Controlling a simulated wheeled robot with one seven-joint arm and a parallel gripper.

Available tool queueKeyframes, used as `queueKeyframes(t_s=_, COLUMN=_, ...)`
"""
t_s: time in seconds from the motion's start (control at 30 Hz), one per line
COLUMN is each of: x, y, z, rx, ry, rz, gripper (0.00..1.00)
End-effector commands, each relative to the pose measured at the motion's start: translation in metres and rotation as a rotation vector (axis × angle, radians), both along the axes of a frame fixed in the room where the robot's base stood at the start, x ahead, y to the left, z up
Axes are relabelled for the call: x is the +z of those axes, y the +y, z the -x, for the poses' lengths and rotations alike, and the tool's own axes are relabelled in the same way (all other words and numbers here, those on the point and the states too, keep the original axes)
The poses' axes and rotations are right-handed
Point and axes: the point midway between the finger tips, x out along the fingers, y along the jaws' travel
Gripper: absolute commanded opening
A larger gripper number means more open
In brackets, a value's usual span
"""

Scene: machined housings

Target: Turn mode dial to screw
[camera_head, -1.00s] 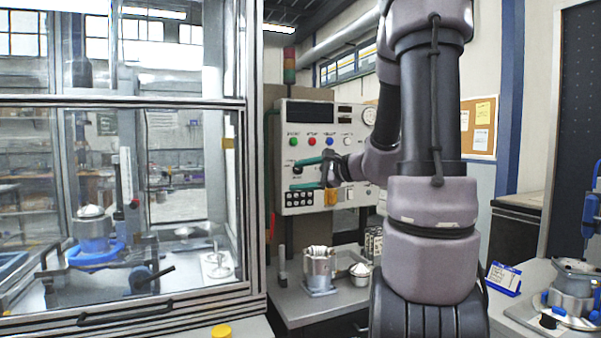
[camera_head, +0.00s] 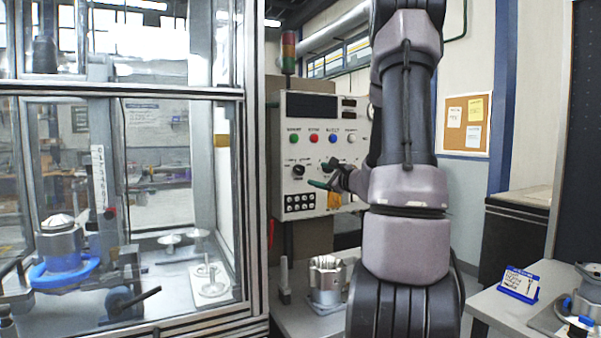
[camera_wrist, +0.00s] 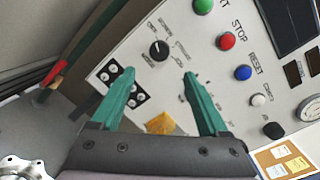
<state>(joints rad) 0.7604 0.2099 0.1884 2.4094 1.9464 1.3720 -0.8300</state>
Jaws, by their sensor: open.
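The control panel (camera_head: 315,125) is a pale box on a stand, mid-picture in the head view. The mode dial (camera_wrist: 159,50) is a round black knob with a white pointer mark, with printed labels to its right too small to read surely. It also shows in the head view as a dark knob (camera_head: 298,170). My gripper (camera_wrist: 155,85) is open, with two green fingers reaching toward the panel. The dial lies beyond the fingertips, between their lines and nearer the left finger, with nothing gripped. In the head view my gripper (camera_head: 325,175) is just right of the dial.
Green, red and blue buttons (camera_wrist: 227,41) line the panel above the dial. A black switch block (camera_wrist: 118,85) and an orange tag (camera_wrist: 163,124) sit close to the fingers. A glass enclosure (camera_head: 253,200) stands left; a metal housing (camera_head: 326,280) is on the bench below.

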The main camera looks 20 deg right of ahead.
Motion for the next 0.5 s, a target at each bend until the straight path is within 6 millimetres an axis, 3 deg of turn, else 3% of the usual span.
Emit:
queueKeyframes(t_s=0.3, x=0.0, y=0.009, z=-0.059, rx=0.003, ry=-0.001, rz=-0.002, gripper=0.78)
queueKeyframes(t_s=0.5, x=0.0, y=0.014, z=-0.086, rx=0.003, ry=-0.001, rz=-0.001, gripper=0.78)
